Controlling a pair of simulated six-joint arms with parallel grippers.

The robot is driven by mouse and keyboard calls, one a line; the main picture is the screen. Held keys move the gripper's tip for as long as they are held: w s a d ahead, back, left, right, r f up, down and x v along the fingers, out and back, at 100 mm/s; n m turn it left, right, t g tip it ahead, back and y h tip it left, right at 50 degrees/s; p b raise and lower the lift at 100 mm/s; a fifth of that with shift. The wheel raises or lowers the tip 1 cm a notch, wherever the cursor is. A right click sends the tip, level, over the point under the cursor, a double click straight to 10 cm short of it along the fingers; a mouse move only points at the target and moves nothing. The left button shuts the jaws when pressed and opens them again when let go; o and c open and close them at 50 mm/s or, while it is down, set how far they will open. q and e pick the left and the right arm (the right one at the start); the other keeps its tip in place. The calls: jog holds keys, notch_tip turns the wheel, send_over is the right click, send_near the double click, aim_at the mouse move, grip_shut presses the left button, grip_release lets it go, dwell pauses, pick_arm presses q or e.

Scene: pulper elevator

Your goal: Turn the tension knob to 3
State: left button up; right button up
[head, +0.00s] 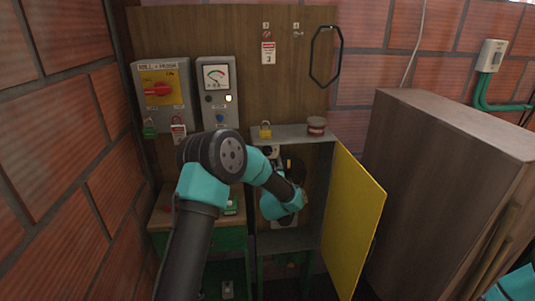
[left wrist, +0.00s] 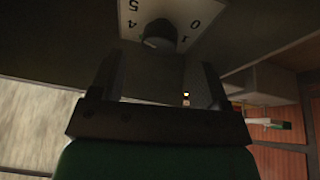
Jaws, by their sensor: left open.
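In the left wrist view the tension knob (left wrist: 160,34) is a dark round knob on a white dial plate (left wrist: 183,12). Contact is not clear. In the head view my left arm reaches into the open cabinet, with the gripper (head: 291,166) partly hidden. My right gripper is out of view.
The cabinet's yellow door (head: 352,220) stands open to the right of my left arm. A padlock (head: 265,130) and a round tin (head: 316,126) sit on the cabinet top. A large wooden box (head: 440,180) fills the right side.

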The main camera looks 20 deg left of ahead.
aim_at(268, 153)
pick_arm(q)
jog(key=shift+x, duration=2.6)
jog(key=shift+c, duration=0.4)
jog(key=c, duration=0.8)
jog(key=shift+c, duration=0.2)
